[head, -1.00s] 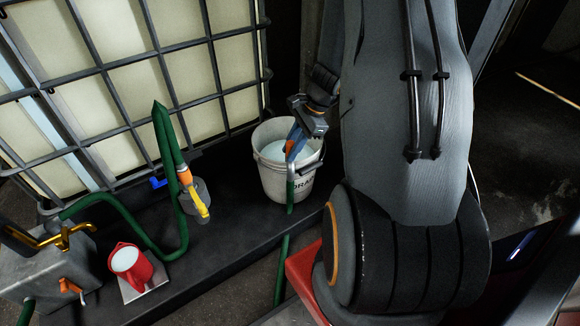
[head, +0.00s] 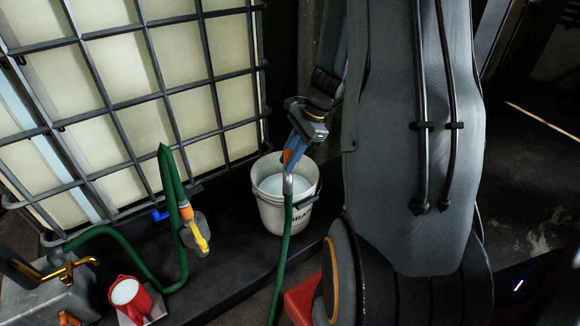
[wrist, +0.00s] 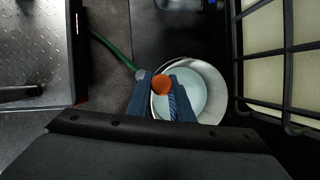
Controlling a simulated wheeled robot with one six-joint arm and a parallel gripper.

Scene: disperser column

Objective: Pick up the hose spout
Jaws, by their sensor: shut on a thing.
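The hose spout (head: 288,184) is a grey metal end on a green hose (head: 282,245), with an orange part at its top. In the head view my gripper (head: 291,157) is shut on the spout and holds it upright in front of the white bucket (head: 272,213). The hose hangs down from it past the platform's edge. In the wrist view my gripper (wrist: 165,86) has its blue fingers on either side of the orange part (wrist: 161,84), above the bucket's rim. The green hose (wrist: 110,50) runs off to the upper left there.
The bucket holds pale liquid and stands on a dark platform (head: 225,265). A caged tank (head: 130,90) stands behind. A second green hose with a yellow-orange nozzle (head: 194,228) hangs left of the bucket. A red jug (head: 130,296) stands at the lower left, near a grey block with a brass tap (head: 68,270).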

